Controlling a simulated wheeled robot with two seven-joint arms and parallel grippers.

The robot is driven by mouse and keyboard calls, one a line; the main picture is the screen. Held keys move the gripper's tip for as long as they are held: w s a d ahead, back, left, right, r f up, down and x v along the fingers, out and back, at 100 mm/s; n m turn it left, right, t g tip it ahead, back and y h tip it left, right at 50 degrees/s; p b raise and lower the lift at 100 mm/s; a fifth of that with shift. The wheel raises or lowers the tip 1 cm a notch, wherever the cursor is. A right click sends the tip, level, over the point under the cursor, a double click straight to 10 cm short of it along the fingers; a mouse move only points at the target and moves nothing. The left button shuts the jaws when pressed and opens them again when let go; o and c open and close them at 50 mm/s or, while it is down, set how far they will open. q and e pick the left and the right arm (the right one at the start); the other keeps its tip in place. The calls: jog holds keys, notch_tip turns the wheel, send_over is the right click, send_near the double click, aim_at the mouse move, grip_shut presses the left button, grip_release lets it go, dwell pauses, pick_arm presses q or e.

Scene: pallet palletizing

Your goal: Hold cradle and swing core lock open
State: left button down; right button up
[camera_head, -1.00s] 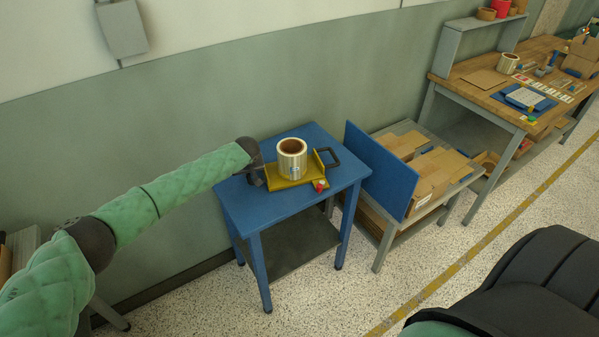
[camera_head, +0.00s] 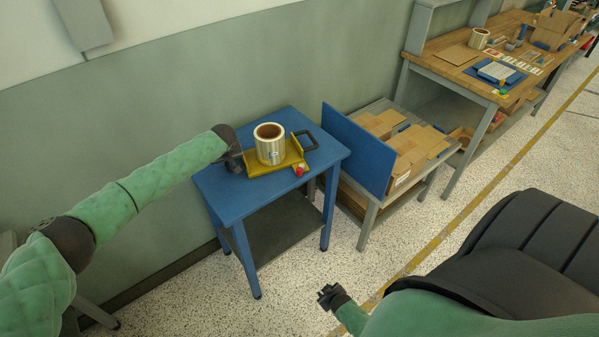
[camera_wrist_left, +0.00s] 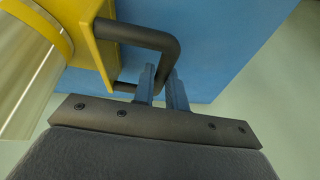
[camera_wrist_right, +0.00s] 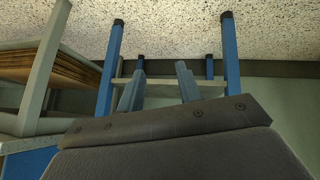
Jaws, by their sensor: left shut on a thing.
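A yellow cradle (camera_head: 291,157) sits on the blue table (camera_head: 225,200), with a roll (camera_head: 270,146) standing upright in it. A red knob (camera_head: 299,171) is on its front right corner. A black handle (camera_head: 311,141) sticks out at the right end. My left gripper (camera_head: 238,160) is at the cradle's left end, shut on the black handle there (camera_wrist_left: 150,37), which shows in the left wrist view beside the yellow plate (camera_wrist_left: 90,30). My right gripper (camera_head: 328,296) is low in front of the table, apart from the cradle. Its fingers (camera_wrist_right: 157,80) are spread with nothing between them.
A blue panel (camera_head: 355,148) stands right of the table, beside a grey rack with cardboard boxes (camera_head: 405,150). A wooden workbench (camera_head: 455,62) is farther right. The speckled floor in front of the blue table is clear.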

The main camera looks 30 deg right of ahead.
jog(key=w+d+r+t+h, duration=0.3)
jog(key=w+d+r+t, duration=0.1)
jog(key=w+d+r, duration=0.95)
jog(key=w+d+r+t+h, duration=0.2)
jog(key=w+d+r, duration=0.1)
jog(key=d+r, duration=0.75)
jog(key=w+d+r+t+h, duration=0.25)
jog(key=d+r, duration=0.55)
jog(key=r, duration=0.6)
jog(key=w+r+m+y, duration=0.2)
jog(key=w+r, duration=0.6)
jog(key=r, duration=0.3)
jog(key=w+r+m+y, duration=0.1)
jog(key=w+r+y, duration=0.2)
jog(key=w+r, duration=0.65)
jog(key=w+a+r+m+g+y, duration=0.15)
jog(key=a+r, duration=0.25)
jog(key=r, duration=0.4)
jog(key=w+a+r+g+y, duration=0.2)
jog(key=a+r+g, duration=0.15)
jog(key=r, duration=0.55)
jog(key=n+g, duration=0.4)
jog(key=g, duration=0.7)
send_over(299, 169)
jog(key=shift+y, duration=0.3)
notch_tip(299, 169, down, 20)
jog(key=shift+w+d+r, duration=0.1)
jog(key=shift+f, duration=3.6)
